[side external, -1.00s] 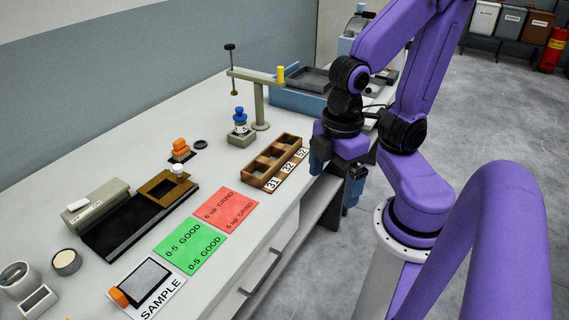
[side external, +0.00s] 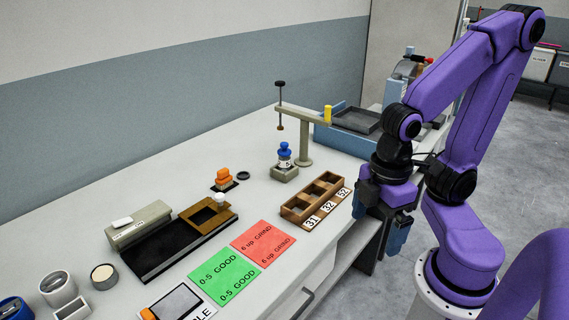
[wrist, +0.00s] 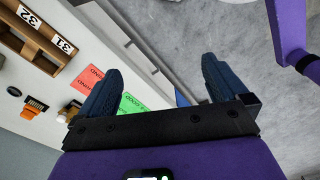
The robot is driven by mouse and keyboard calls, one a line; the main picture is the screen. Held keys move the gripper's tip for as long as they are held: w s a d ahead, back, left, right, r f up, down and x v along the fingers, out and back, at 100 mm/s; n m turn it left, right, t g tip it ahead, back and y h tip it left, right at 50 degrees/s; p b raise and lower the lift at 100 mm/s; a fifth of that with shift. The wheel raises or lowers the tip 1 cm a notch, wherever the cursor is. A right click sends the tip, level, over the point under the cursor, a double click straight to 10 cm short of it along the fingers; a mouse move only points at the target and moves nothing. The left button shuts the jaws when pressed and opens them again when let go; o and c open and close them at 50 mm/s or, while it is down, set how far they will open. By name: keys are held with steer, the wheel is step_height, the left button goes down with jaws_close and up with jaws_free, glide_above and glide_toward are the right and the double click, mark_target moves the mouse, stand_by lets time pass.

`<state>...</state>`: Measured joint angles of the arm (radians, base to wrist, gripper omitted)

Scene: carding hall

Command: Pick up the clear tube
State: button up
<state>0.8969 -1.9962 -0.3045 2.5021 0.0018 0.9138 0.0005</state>
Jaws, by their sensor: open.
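I cannot make out a clear tube for certain in either view. A small pale vessel with a blue top (side external: 285,158) stands upright in a grey block (side external: 285,173) on the bench, in the side view; its clarity is too small to tell. My gripper (side external: 379,224) hangs over the bench's front edge, right of the wooden tray, well apart from the vessel. In the wrist view my gripper (wrist: 162,68) has its two blue fingers spread wide with nothing between them. The vessel does not show in the wrist view.
The wooden tray (side external: 289,213) has several compartments, marked 31, 32, 52. A beige post with an arm (side external: 304,145) stands behind the vessel. Red (side external: 264,241) and green (side external: 225,276) cards lie flat on the bench. A blue machine (side external: 340,139) stands at the back right.

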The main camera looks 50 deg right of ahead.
steer(key=shift+c, duration=0.3)
steer(key=c, duration=0.8)
steer(key=shift+o, duration=0.2)
